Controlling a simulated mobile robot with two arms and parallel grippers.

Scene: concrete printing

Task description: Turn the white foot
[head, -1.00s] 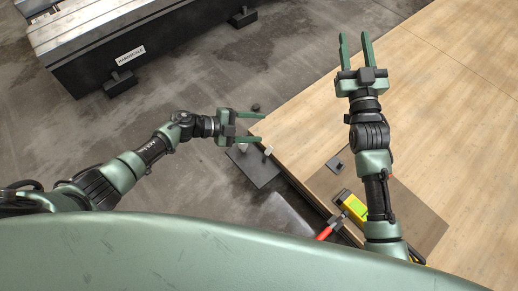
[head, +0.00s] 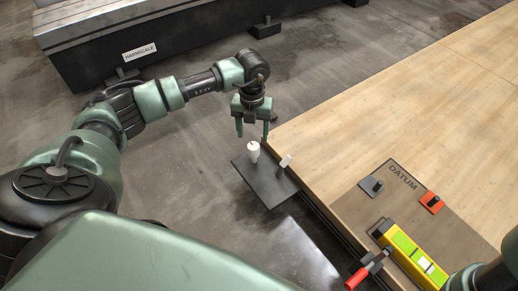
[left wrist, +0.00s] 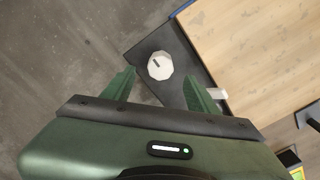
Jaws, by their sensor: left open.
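The white foot (head: 253,151) stands on a dark plate (head: 268,187) beside the corner of the wooden table. In the left wrist view the foot (left wrist: 160,66) is a faceted white knob with a dark slot or mark on top. My left gripper (head: 252,132) is open and points down above the foot, with its two green fingers apart. In the left wrist view the foot shows beyond the fingertips and between their lines (left wrist: 160,88); nothing is held. Of my right arm only a piece shows at the lower right; its gripper is out of view.
The wooden table (head: 400,100) lies close to the right of the plate. A small pale block (head: 285,161) stands on the plate's right side.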

